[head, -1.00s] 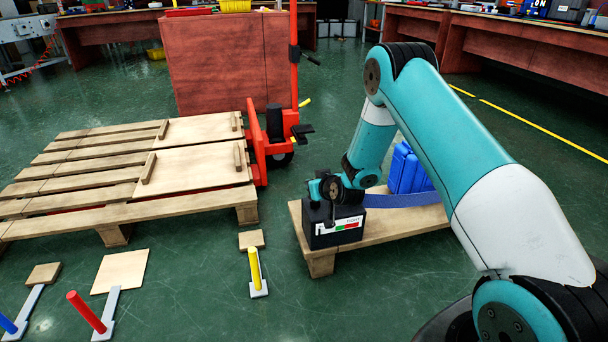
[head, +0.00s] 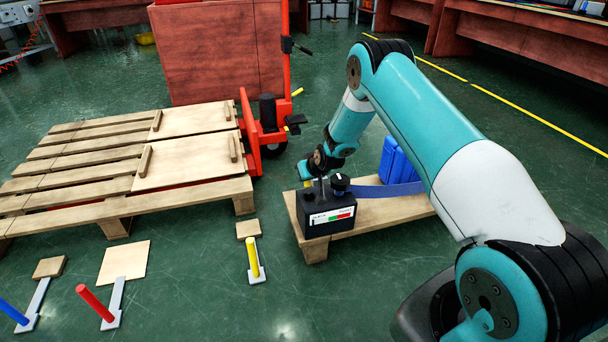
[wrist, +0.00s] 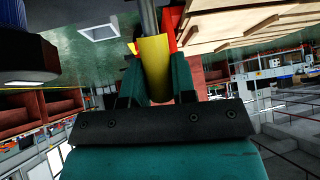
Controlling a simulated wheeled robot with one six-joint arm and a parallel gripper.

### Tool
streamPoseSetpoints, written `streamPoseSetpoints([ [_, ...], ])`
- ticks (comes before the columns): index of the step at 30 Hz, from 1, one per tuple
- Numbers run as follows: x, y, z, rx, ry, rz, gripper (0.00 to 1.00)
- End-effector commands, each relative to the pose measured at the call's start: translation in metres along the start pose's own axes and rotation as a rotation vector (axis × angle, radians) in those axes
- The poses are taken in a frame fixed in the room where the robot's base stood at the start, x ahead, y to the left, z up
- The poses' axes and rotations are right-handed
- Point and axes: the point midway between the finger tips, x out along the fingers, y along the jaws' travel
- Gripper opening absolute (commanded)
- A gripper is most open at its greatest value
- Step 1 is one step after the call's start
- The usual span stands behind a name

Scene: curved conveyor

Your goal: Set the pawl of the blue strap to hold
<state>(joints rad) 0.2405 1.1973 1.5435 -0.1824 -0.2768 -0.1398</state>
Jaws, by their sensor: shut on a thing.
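A black tension box (head: 313,222) with a red and green gauge stands on the front end of a low wooden platform (head: 372,211). The blue strap (head: 392,190) runs from the box toward blue containers. A black round knob (head: 340,184) stands on the box top. It also shows large in the wrist view (wrist: 28,60). My gripper (head: 307,174) is above the box's left part. In the wrist view, my gripper (wrist: 157,75) is shut on a yellow handle (wrist: 154,66) on a grey rod (wrist: 148,18), apparently the pawl lever. The pawl itself is hidden.
Blue containers (head: 398,162) stand on the platform behind the box. A wooden pallet (head: 120,180) and a red pallet jack (head: 268,125) are to the left. Floor between is clear.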

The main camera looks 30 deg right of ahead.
Motion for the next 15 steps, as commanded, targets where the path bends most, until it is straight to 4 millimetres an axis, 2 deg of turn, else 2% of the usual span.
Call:
streamPoseSetpoints([
  [6, 0.0002, -0.0002, 0.0003, 0.000, 0.000, 0.000, 0.00],
  [7, 0.0002, -0.0002, 0.0003, 0.000, 0.000, 0.000, 0.32],
  [9, 0.0002, -0.0002, 0.0003, 0.000, 0.000, 0.000, 0.48],
  [10, 0.0002, -0.0001, 0.0003, 0.000, 0.000, 0.000, 0.51],
  [15, 0.0002, 0.0000, 0.0002, 0.000, 0.001, 0.000, 0.51],
])
